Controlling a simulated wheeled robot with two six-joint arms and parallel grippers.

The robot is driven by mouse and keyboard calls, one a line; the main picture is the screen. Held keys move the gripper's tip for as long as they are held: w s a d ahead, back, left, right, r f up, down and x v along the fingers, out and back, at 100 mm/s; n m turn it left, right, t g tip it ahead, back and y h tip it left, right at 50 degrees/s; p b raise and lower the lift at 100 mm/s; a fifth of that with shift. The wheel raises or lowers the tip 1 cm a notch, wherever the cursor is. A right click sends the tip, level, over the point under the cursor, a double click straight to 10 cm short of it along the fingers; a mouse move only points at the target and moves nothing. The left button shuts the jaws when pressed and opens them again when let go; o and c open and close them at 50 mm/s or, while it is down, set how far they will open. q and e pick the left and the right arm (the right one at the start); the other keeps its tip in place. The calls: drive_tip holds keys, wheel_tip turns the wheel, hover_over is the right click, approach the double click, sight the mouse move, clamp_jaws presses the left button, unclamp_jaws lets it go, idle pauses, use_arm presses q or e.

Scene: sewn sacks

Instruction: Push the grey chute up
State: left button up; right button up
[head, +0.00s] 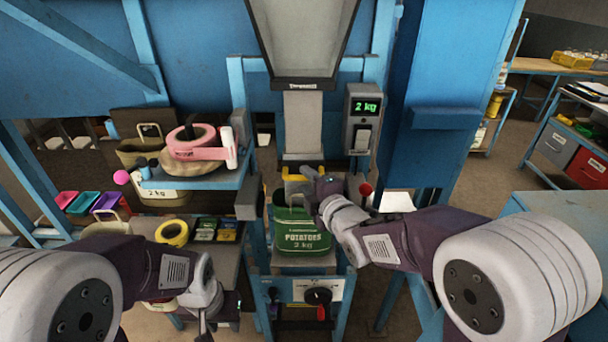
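The grey chute (303,122) hangs straight down in the middle of the head view, below the dark-rimmed hopper (303,40). My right gripper (314,180) is just below the chute's lower end, by the top right of the sack. I cannot tell whether it touches either one, and its fingers are too small to read. My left gripper (206,328) points down at the lower left, away from the chute, its fingertips partly out of clear sight.
A scale display (366,106) right of the chute reads "2 kg". A red-knobbed lever (366,189) stands near my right wrist. A blue shelf with pink tape (193,142) is on the left. Below the sack is a panel with a dial (318,296).

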drive_tip(key=x, duration=0.2)
drive_tip(key=shift+w+a, duration=0.2)
drive_tip(key=shift+w, duration=0.1)
drive_tip(key=shift+d, duration=0.15)
clamp_jaws()
drive_tip(key=shift+f, duration=0.1)
idle(0.9)
